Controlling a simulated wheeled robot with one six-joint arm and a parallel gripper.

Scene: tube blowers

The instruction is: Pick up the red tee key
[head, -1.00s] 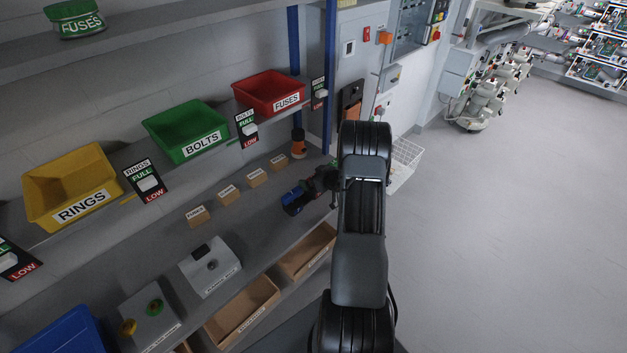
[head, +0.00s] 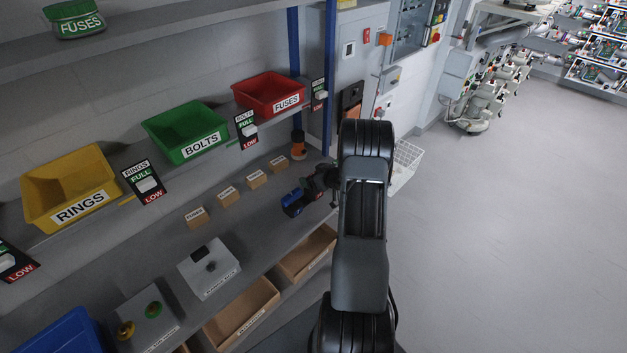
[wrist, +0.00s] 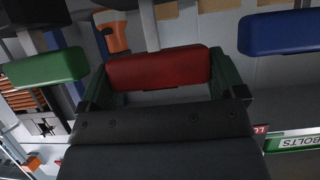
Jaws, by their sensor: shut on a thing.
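The red tee key (wrist: 158,68) fills the middle of the wrist view, its thick red crossbar between the green-edged fingers of my gripper (wrist: 165,85). A grey stem runs from it toward the top of the picture. My gripper is shut on this crossbar. A green tee key (wrist: 45,70) is on the left and a blue tee key (wrist: 285,32) on the right, both outside the fingers. In the head view my gripper (head: 312,188) is low over the grey bench, beside the blue key (head: 292,203); the red key is not clearly seen there.
Several small labelled blocks (head: 228,197) stand on the bench (head: 165,225) left of my gripper. An orange-and-black object (head: 298,147) stands behind it. Red (head: 268,94), green (head: 185,130) and yellow (head: 70,185) bins hang above.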

